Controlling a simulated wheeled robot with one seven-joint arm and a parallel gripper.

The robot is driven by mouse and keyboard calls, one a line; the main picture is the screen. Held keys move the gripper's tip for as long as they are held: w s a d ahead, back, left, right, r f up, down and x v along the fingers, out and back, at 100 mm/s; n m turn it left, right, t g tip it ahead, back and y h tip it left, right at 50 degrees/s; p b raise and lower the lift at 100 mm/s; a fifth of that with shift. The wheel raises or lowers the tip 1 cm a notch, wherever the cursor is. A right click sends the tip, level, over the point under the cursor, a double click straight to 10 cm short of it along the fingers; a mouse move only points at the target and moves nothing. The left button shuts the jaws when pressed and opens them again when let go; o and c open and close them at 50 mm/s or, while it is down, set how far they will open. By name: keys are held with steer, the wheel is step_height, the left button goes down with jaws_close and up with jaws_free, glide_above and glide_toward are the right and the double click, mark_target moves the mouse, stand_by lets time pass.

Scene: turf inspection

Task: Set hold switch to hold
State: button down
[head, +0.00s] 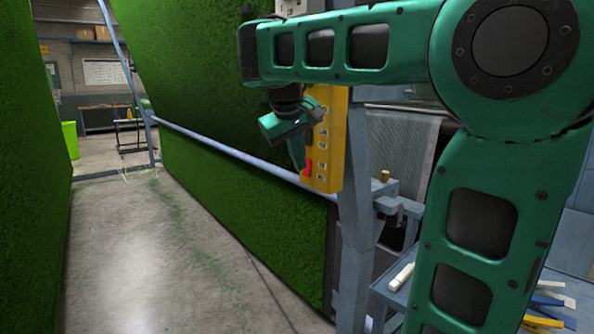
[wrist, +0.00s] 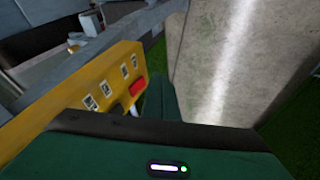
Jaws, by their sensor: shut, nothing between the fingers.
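A yellow control box (head: 333,140) is fixed to a blue-grey post, with several small labels in a row down its face. A red part (head: 308,168) sits low on the box. In the wrist view the yellow box (wrist: 70,98) is at the left, with the red part (wrist: 137,88) near its end and a small pale lever-like piece below it. I cannot tell which piece is the hold switch or its setting. My gripper (head: 299,163) is shut and empty, right beside the red part. In the wrist view my green fingers (wrist: 160,97) partly hide the box's end; contact is unclear.
Green turf panels (head: 235,195) stand on both sides of a bare concrete aisle (head: 165,250). A blue-grey rail (head: 225,152) crosses the right panel. A bench with a white tube (head: 401,277) and several tools is at the lower right, behind my arm.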

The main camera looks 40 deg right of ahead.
steer(key=shift+n+t, duration=0.3)
steer(key=shift+t, duration=0.1)
steer(key=w+a+r, duration=0.1)
steer(key=w+r, duration=0.1)
steer(key=w+a+r, duration=0.1)
steer(key=shift+w+a+r, duration=0.1)
steer(key=shift+w+r, duration=0.25)
steer(key=shift+r, duration=0.05)
steer(key=w+d+f, duration=0.4)
steer(key=d+f, duration=0.4)
steer(key=shift+d+f, duration=0.2)
steer(key=shift+f, duration=0.2)
